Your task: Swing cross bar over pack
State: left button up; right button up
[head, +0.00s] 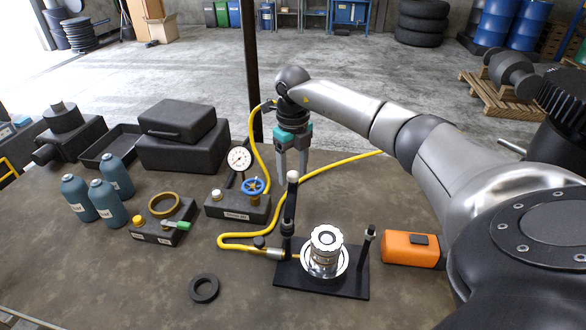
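A black base plate (322,281) lies on the bench with a silver clutch pack (325,250) standing in its middle. A dark upright post (287,246) rises at its left and a shorter one (369,242) at its right. From the left post a dark cross bar (290,208) extends up the picture, ending in a white knob (293,177); it is not over the pack. My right gripper (293,173) points down with its fingers apart, the knob showing between the tips. Whether they touch it cannot be told. My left gripper is out of view.
An orange tool (410,249) lies right of the plate. A black ring (204,288), teal bottles (104,203) and dark cases (178,137) stand left. The bench front is clear.

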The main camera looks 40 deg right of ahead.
grip_shut()
dwell(1.2)
